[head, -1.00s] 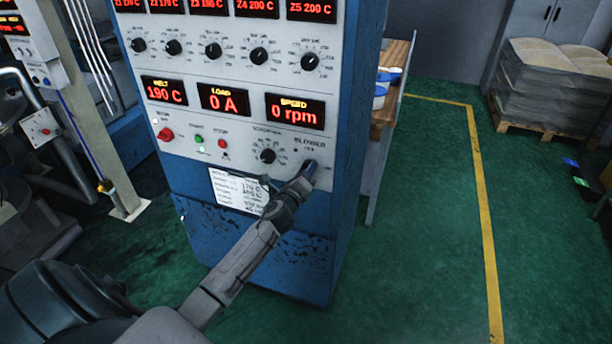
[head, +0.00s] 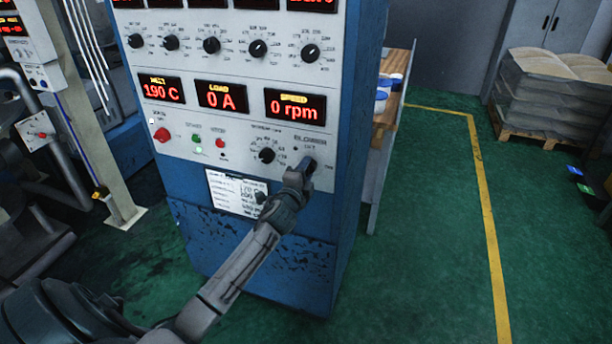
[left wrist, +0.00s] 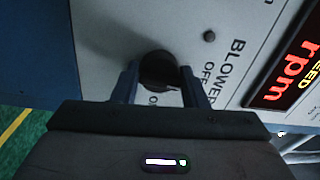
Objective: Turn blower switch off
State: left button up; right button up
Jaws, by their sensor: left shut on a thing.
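The blower switch is a black rotary knob (left wrist: 158,70) on the light grey face of the control cabinet, under the BLOWER label (head: 310,142). The OFF label (left wrist: 209,74) and part of the ON label show beside it in the left wrist view. A pale mark shows at the knob's lower right edge there; I cannot tell exactly which label it points to. My left gripper (head: 307,167) is shut on the knob, with one finger on each side of it (left wrist: 160,78). In the head view the gripper mostly hides the knob. My right gripper is not in view.
The blue control cabinet (head: 265,255) has several other knobs, a red button (head: 162,135) and displays reading 190 C, 0 A and 0 rpm. A workbench (head: 396,98) stands behind it at right. Stacked sacks (head: 550,90) sit on a pallet.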

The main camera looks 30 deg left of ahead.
pick_arm(q)
jog(key=shift+f+n, duration=0.3)
jog(key=shift+n, duration=0.3)
jog(key=o, duration=0.9)
jog(key=shift+r, duration=0.1)
jog(key=shift+o, duration=0.2)
jog(key=b+v, duration=0.3)
jog(key=v, duration=0.7)
jog(key=shift+s, duration=0.4)
